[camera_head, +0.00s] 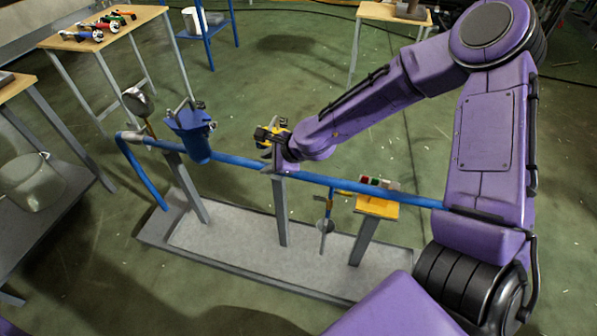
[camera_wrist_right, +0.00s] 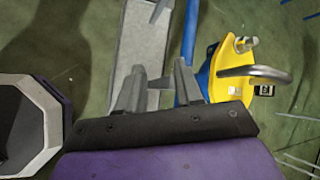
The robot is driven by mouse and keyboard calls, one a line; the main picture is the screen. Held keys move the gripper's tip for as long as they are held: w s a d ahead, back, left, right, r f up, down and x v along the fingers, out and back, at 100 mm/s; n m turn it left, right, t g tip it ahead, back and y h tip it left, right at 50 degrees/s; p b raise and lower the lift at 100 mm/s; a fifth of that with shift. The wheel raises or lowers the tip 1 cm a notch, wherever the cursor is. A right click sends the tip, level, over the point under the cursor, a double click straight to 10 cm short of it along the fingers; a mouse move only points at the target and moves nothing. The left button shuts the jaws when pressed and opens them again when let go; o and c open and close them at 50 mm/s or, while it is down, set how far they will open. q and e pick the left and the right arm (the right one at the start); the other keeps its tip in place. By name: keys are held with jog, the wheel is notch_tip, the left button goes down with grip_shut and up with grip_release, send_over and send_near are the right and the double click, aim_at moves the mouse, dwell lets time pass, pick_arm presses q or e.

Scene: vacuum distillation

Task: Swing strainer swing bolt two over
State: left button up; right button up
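The strainer (camera_head: 193,134) is most likely the blue vessel on the blue pipe, left of centre in the head view. Small metal parts, perhaps its swing bolts (camera_head: 199,105), stand at its top; they are too small to tell apart or to read their positions. My right gripper (camera_head: 268,136) is to the right of the strainer, over the pipe and apart from the vessel. In the right wrist view its two fingers (camera_wrist_right: 160,82) are apart with nothing between them. A yellow fitting (camera_wrist_right: 236,70) with a curved metal handle is beside the fingers. My left gripper is out of view.
The blue pipe (camera_head: 240,163) runs across on grey posts above a pale base (camera_head: 270,262). A yellow box (camera_head: 378,207) with buttons is farther right. A table with coloured-handled tools (camera_head: 97,35) stands at the back left. A translucent bucket (camera_head: 32,182) is at left.

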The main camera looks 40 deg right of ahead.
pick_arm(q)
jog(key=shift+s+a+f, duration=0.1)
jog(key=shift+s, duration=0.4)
pick_arm(e)
jog(key=s+d+f+n+g+h, duration=0.1)
jog(key=s+f+n+h, duration=0.1)
jog(key=s+f, duration=0.5)
notch_tip(320, 180, down, 2)
jog(key=shift+f+n+g, duration=0.1)
jog(key=shift+n+g, duration=0.2)
jog(key=shift+n, duration=0.3)
jog(key=shift+c, duration=0.2)
